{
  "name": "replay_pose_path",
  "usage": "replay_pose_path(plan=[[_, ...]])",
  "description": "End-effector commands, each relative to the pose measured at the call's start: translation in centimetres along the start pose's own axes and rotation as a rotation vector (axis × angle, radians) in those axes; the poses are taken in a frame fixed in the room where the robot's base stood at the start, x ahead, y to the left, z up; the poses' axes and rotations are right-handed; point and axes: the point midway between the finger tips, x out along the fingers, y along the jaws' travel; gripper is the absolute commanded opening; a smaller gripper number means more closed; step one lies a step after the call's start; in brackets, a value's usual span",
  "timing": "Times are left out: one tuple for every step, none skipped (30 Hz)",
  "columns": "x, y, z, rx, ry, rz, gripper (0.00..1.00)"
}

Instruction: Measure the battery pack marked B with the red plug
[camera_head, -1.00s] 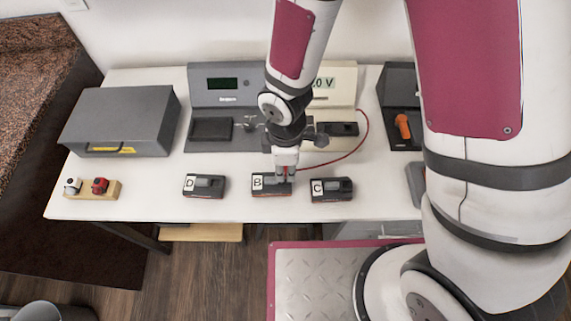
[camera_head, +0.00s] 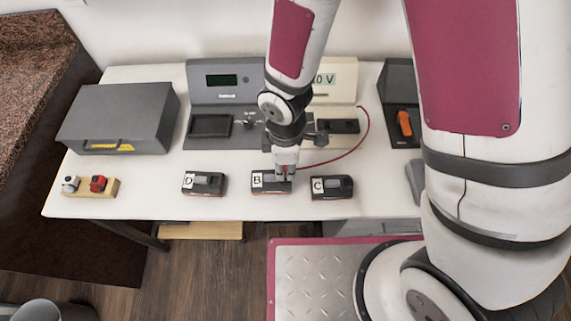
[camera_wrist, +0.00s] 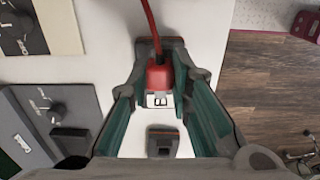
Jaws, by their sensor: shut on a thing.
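Battery pack B (camera_head: 258,182) lies in the middle of the row near the table's front edge, its white letter label at its left end. My gripper (camera_head: 285,177) points down at the pack, just right of that label. In the wrist view my gripper (camera_wrist: 158,95) is shut on the red plug (camera_wrist: 158,77), with a red cable running up from it. A white label shows just below the plug. The plug's tip is hidden, so I cannot tell whether it is seated in the pack. The beige meter's display (camera_head: 326,79) is partly hidden by my arm; "0 V" is readable.
Pack D (camera_head: 203,184) lies to the left and pack C (camera_head: 332,187) close to the right. Behind stand a grey device (camera_head: 222,82) and a dark box with an orange tool (camera_head: 404,123). A grey case (camera_head: 118,118) and a wooden block (camera_head: 110,187) are at left.

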Motion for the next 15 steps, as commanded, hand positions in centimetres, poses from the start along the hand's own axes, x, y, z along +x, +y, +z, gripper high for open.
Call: replay_pose_path(plan=[[-0.01, 0.01, 0.00, 0.000, 0.000, 0.000, 0.00], [-0.01, 0.01, 0.00, 0.000, 0.000, 0.000, 0.00], [-0.01, 0.01, 0.00, 0.000, 0.000, 0.000, 0.00], [0.00, 0.01, 0.00, 0.000, 0.000, 0.000, 0.00], [0.00, 0.01, 0.00, 0.000, 0.000, 0.000, 0.00], [0.02, 0.02, 0.00, 0.000, 0.000, 0.000, 0.00], [0.05, 0.02, 0.00, 0.000, 0.000, 0.000, 0.00], [0.08, 0.02, 0.00, 0.000, 0.000, 0.000, 0.00], [0.13, 0.03, 0.01, 0.000, 0.000, 0.000, 0.00], [0.18, 0.03, 0.01, 0.000, 0.000, 0.000, 0.00], [0.24, 0.04, 0.01, 0.000, 0.000, 0.000, 0.00], [0.31, 0.04, 0.01, 0.000, 0.000, 0.000, 0.00], [0.37, 0.05, 0.02, 0.000, 0.000, 0.000, 0.00], [0.43, 0.05, 0.02, 0.000, 0.000, 0.000, 0.00], [0.51, 0.05, 0.02, 0.000, 0.000, 0.000, 0.00]])
